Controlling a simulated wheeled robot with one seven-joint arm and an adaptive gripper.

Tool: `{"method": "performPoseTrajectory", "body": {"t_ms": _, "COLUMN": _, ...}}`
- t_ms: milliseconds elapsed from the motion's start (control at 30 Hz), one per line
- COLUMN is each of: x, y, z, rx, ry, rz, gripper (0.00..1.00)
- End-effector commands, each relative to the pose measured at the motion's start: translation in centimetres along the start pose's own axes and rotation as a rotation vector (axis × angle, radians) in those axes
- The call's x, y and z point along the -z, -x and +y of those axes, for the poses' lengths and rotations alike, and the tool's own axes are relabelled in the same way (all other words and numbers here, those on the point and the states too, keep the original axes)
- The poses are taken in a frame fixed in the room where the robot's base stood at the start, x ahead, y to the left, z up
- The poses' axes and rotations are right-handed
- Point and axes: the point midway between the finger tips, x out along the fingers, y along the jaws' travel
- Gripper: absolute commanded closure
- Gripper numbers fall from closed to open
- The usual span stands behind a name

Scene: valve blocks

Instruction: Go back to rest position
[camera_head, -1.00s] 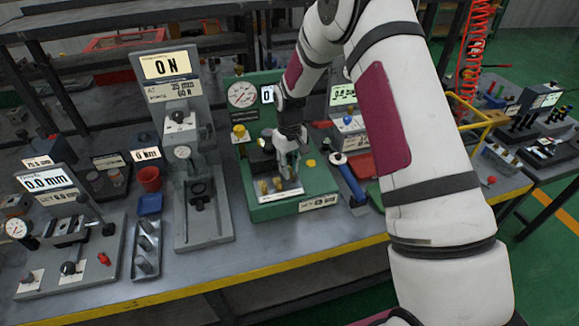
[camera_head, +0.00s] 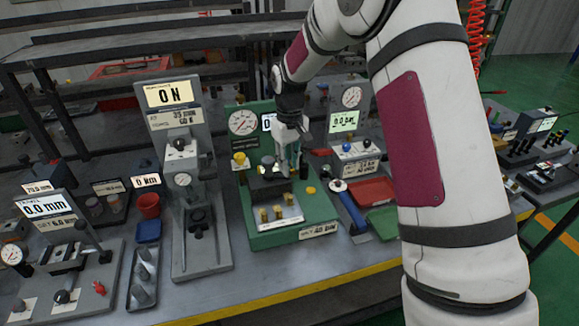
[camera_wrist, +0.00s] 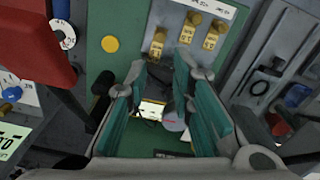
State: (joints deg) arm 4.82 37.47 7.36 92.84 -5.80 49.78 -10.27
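My gripper (camera_head: 291,168) is above the green test station (camera_head: 292,236), which has a round dial, a yellow knob and small brass pieces on a white plate. In the wrist view my gripper (camera_wrist: 165,74) shows two teal-padded fingers apart, with no held object clear between them. A lit yellowish panel and a grey rounded part show in the gap; I cannot tell how far below they lie. A dark block (camera_head: 268,184) sits on the green station just left of and below the fingers. My white arm comes down the right side of the head view.
A blue-handled tool (camera_head: 353,208), a red tray (camera_head: 372,189) and a green tray (camera_head: 384,221) lie to the right. A red cup (camera_head: 149,205) is at left. Shelving (camera_head: 120,62) stands behind.

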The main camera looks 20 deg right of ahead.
Motion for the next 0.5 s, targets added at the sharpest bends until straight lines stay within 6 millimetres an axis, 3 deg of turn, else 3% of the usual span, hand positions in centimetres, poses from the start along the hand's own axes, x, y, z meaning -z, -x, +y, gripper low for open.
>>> {"method": "performPoseTrajectory", "body": {"t_ms": 333, "x": -0.1, "y": 0.4, "z": 0.0, "rx": -0.002, "ry": -0.001, "rz": 0.004, "gripper": 0.78}}
{"method": "performPoseTrajectory", "body": {"t_ms": 500, "x": -1.5, "y": 4.2, "z": -0.4, "rx": -0.021, "ry": -0.013, "rz": 0.038, "gripper": 0.78}}
